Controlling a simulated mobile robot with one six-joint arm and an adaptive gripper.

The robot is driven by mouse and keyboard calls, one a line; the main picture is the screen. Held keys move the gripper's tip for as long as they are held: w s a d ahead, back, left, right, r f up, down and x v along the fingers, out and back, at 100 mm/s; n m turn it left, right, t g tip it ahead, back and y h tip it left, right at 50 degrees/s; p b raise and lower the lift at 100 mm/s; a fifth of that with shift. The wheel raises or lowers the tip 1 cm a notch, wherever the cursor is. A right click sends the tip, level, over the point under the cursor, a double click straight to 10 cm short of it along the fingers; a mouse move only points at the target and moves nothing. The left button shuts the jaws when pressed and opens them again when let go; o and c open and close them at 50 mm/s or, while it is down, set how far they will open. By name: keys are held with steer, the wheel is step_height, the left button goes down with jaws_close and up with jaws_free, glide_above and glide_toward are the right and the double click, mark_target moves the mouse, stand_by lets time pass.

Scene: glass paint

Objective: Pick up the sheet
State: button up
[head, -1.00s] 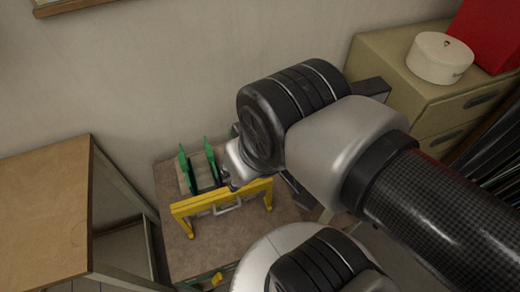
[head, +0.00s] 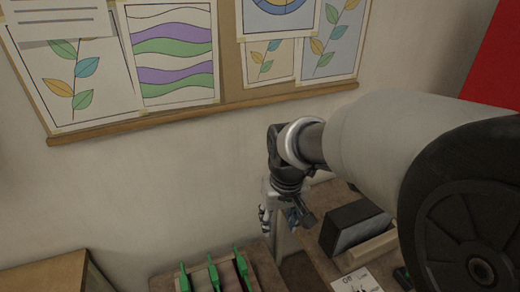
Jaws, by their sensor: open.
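My gripper (head: 268,218) hangs from my arm near the middle of the head view, pointing down in front of the wall. It is open, with nothing visible between its fingers. A rack with green uprights (head: 212,277) stands at the bottom edge, below and left of the gripper; its lower part is cut off. I cannot make out a sheet in the rack. A white paper with dark markings (head: 352,282) lies on a surface at the bottom right, apart from the gripper. I cannot tell which thing is the task's sheet.
A pinboard (head: 228,60) with several coloured pattern papers hangs on the wall above. A dark box (head: 350,228) stands right of the gripper. A wooden tabletop (head: 45,275) shows at bottom left. My arm covers much of the right side.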

steer(key=w+a+f+n+g+p, duration=0.1)
steer(key=w+a+f, duration=0.2)
steer(key=a+f, duration=0.2)
steer(key=n+p, duration=0.1)
steer(key=p, duration=0.1)
glide_toward(242, 263)
steer(key=shift+g+h, duration=0.3)
steer(key=shift+g, duration=0.1)
steer(key=f+b, duration=0.1)
steer(key=f, duration=0.2)
steer(key=f+b, duration=0.1)
steer(key=f, duration=0.1)
steer(key=shift+w+a+f+b, duration=0.15)
steer(key=shift+w+a+b, duration=0.2)
steer(key=shift+a, duration=0.05)
steer(key=shift+d+f+b, duration=0.1)
steer(key=shift+f+b, duration=0.65)
steer(key=shift+f, duration=2.3)
steer(key=shift+r, duration=0.1)
jaws_close()
